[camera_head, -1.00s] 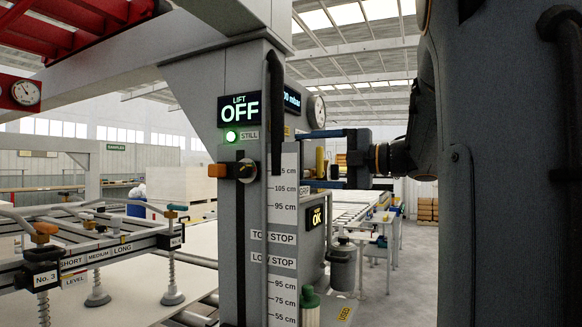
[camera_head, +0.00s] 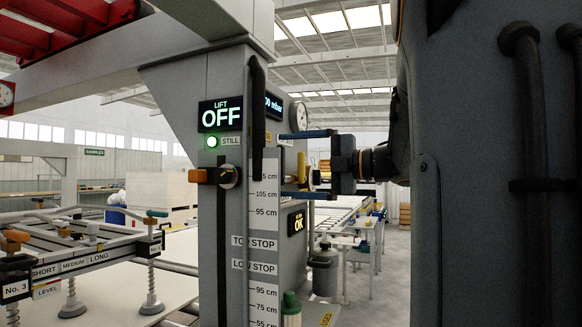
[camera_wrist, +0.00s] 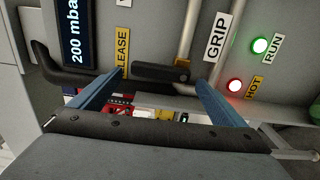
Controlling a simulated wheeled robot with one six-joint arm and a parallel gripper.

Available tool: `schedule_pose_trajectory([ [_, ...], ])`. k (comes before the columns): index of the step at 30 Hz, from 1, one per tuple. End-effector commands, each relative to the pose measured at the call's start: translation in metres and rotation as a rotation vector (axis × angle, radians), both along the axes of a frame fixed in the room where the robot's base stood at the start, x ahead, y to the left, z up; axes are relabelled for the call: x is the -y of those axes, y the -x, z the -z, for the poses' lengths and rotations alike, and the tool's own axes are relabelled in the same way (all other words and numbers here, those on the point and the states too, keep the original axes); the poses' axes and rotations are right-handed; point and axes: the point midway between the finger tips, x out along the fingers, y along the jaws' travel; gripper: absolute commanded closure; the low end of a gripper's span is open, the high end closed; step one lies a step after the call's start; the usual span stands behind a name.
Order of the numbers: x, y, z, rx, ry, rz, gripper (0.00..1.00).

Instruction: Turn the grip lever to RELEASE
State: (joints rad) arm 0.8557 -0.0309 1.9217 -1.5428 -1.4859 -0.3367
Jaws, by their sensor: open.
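The grip lever (camera_wrist: 158,73) is a short black handle in the wrist view, lying across the grey panel between the yellow RELEASE label (camera_wrist: 123,50) and the white GRIP label (camera_wrist: 217,36). The left finger partly hides the RELEASE label. My gripper (camera_wrist: 160,80) is open, its blue fingers on either side of the lever, with visible gaps to it in the picture. I cannot tell how deep the fingertips reach. In the head view my gripper (camera_head: 284,165) is at the right side of the grey column, and the lever is not clear there.
The grey column (camera_head: 208,240) stands close to the fingers and carries an orange-handled lever (camera_head: 197,176) and the LIFT OFF display (camera_head: 221,114). In the wrist view are a green RUN lamp (camera_wrist: 260,46), a red HOT lamp (camera_wrist: 235,85) and a 200 mbar display (camera_wrist: 77,35).

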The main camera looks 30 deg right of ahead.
Motion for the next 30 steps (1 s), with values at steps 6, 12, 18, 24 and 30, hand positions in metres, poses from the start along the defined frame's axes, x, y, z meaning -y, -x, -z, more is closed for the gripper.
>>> schedule_pose_trajectory([
  [6,0.02,0.026,0.001,0.001,0.002,0.004,0.05],
  [12,0.036,0.05,0.001,0.001,0.001,0.003,0.05],
  [18,0.043,0.06,0.0,-0.001,0.001,0.002,0.05],
  [24,0.043,0.061,0.0,-0.001,0.001,0.001,0.05],
  [30,0.043,0.061,0.0,-0.001,0.001,0.001,0.05],
])
